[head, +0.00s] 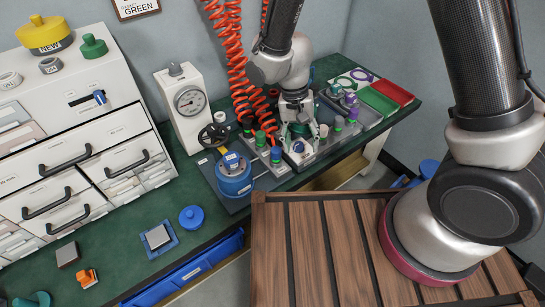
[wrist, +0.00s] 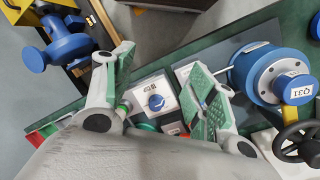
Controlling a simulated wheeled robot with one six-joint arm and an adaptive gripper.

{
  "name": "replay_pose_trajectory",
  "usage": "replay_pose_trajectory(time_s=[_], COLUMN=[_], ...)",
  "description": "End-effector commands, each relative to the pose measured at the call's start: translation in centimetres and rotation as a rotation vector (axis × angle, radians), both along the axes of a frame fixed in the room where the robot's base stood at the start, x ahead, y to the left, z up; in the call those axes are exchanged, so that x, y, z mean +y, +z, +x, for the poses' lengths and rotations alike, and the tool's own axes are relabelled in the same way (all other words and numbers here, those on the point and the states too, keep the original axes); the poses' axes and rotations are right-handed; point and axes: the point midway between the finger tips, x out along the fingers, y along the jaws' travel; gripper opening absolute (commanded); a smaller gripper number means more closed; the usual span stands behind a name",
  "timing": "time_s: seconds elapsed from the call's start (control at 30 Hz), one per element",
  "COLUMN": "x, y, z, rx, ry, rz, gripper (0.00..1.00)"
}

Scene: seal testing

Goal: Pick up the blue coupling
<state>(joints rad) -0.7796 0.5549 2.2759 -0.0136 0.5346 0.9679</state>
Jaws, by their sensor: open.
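My gripper (head: 297,134) points down over the grey tray area at the back of the green bench. Its jaws are open and empty, with both green-padded fingers in the wrist view (wrist: 166,88). Between and below the fingers is a white block with a round blue part (wrist: 156,101) on top; the gap to it is hard to judge. A larger blue flanged cylinder (head: 234,178), marked Q31 in the wrist view (wrist: 272,72), stands beside the gripper. A blue round piece (head: 192,218) lies on the bench front. Which blue piece is the coupling is not clear.
A blue flanged part (wrist: 62,42) lies beyond the bench edge. A slatted wooden surface (head: 350,235) is in front.

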Motion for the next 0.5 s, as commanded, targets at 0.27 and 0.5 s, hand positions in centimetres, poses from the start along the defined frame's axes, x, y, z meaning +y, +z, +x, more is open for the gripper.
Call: replay_pose_trajectory(time_s=[0.27,0.5], x=[5.1,6.0], y=[-3.0,-3.2], z=[4.4,5.4], rx=[-0.186,-0.228], ry=[-0.568,-0.838], rz=[0.079,0.108], gripper=[0.57,0.57])
